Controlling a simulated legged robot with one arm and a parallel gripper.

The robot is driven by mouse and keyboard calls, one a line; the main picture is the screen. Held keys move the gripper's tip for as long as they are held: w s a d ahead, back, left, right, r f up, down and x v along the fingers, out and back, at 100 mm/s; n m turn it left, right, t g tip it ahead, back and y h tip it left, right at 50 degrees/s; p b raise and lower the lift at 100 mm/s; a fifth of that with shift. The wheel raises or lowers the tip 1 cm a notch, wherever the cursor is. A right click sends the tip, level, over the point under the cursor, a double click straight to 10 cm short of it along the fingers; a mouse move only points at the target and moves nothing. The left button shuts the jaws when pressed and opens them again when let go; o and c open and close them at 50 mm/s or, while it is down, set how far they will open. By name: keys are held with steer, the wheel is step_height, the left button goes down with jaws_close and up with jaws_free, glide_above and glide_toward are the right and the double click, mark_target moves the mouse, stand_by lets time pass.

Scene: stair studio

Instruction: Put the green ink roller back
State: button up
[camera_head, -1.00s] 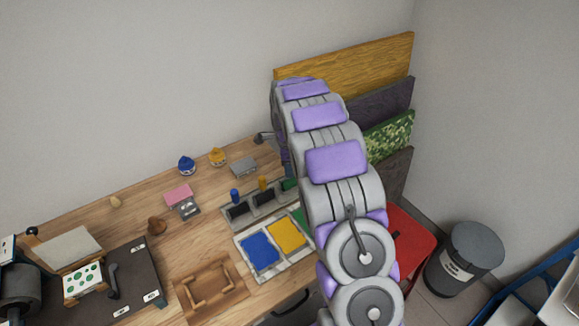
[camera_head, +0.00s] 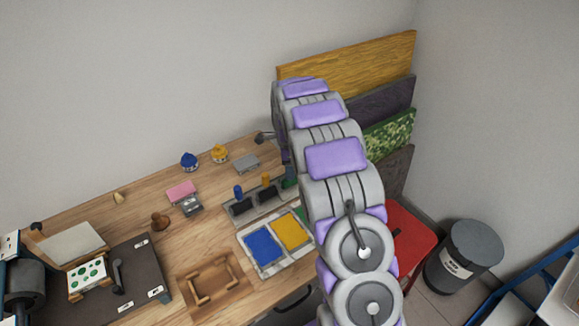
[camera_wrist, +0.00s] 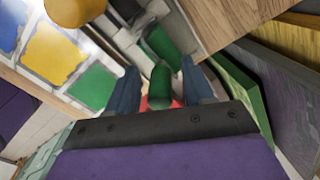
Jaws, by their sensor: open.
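In the wrist view, my gripper (camera_wrist: 160,70) is open, its two blue-grey fingers on either side of the green ink roller's upright handle (camera_wrist: 160,78). I cannot tell whether they touch it. Beyond the handle, a green roller part (camera_wrist: 163,43) lies at a slot of the grey rack (camera_wrist: 184,36). In the head view, the rack (camera_head: 250,212) stands at the back right of the table, with a blue handle (camera_head: 239,192) and a yellow handle (camera_head: 265,179) upright at its other slots. The green roller (camera_head: 290,182) is mostly hidden behind my arm there.
An ink slab with blue (camera_head: 263,246), yellow (camera_head: 290,231) and green (camera_wrist: 93,86) patches lies in front of the rack. Boards (camera_head: 350,68) lean on the wall at right. A red seat (camera_head: 408,240) and a bin (camera_head: 463,257) stand right of the table.

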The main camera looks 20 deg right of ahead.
step_height(320, 180, up, 12)
steer(key=p, duration=0.3)
steer(key=s+a+r+n, duration=0.3)
steer(key=s+r+n, duration=0.1)
steer(key=s+r, duration=0.4)
steer(key=s+a+n, duration=0.3)
steer(key=s+n, duration=0.2)
steer(key=s, duration=0.7)
steer(key=s+a+n+g, duration=0.1)
steer(key=s+a+n, duration=0.2)
steer(key=s, duration=0.9)
steer(key=s+a+n, duration=0.3)
steer(key=s+n, duration=0.6)
steer(key=s, duration=0.4)
steer(key=shift+a+f+g, duration=0.15)
steer(key=shift+f+g, duration=0.25)
steer(key=shift+f, duration=0.05)
steer(key=shift+w, duration=0.1)
steer(key=shift+c, duration=0.8)
